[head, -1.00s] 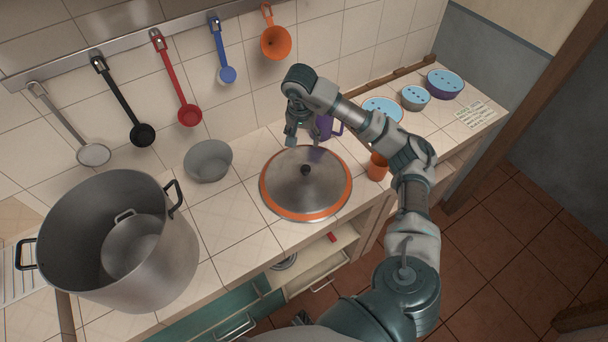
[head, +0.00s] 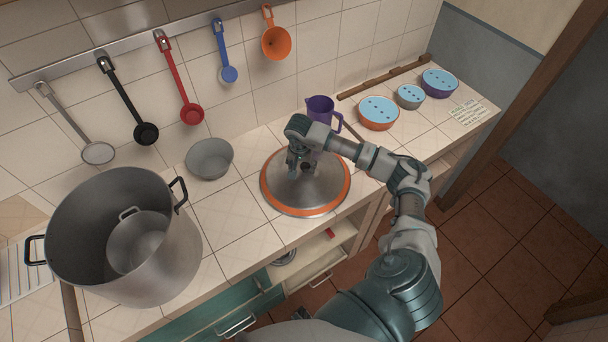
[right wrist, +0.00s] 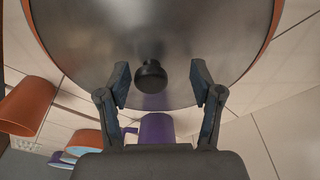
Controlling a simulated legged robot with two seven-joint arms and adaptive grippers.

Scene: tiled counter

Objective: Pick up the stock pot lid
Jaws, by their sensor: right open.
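The stock pot lid (head: 325,190) is a grey metal disc with an orange rim and a dark knob, lying on the counter in the head view. The lid fills the top of the right wrist view (right wrist: 200,40), with its black knob (right wrist: 151,76) near the middle. My right gripper (head: 299,171) is over the lid by the knob. In the right wrist view the right gripper (right wrist: 160,84) is open, with one finger on each side of the knob and gaps between. The large grey stock pot (head: 175,262) stands at the left with a smaller pot inside. My left gripper is not in view.
A grey bowl (head: 209,160) stands left of the lid. A purple jug (head: 320,108) is behind the right arm. Several blue-topped bowls (head: 378,112) sit at the right. Utensils hang on the wall rail. An open drawer (head: 318,260) is below the counter front.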

